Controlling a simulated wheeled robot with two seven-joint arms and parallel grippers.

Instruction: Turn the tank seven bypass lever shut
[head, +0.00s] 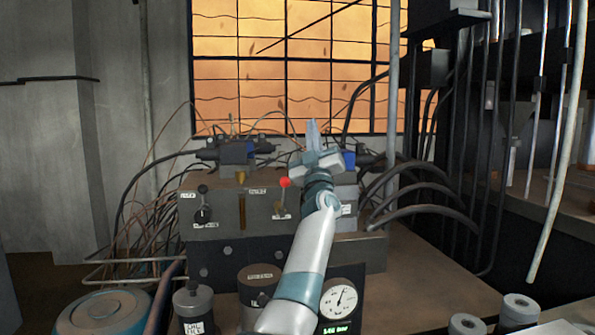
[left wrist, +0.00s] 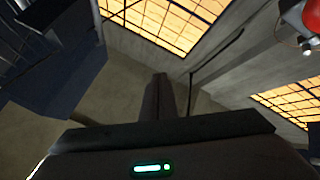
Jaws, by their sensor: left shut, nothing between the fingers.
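A grey-brown valve block (head: 228,210) stands on the bench. On its front is a lever with a red ball knob (head: 285,182), standing nearly upright above a small pale label; another lever has a black knob (head: 202,189) at the left. I cannot read the labels well enough to tell which is tank seven. My left gripper (head: 312,130) is shut and empty, fingers pointing up, above and right of the red knob and apart from it. Its shut fingers (left wrist: 158,95) also show in the left wrist view, where a red ball (left wrist: 312,16) is at the top right corner. My right gripper is not shown.
A round pressure gauge (head: 339,299) with a green readout stands at the front. Thick black hoses (head: 420,195) arch right of the block. The bench (head: 425,285) at right is mostly clear.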

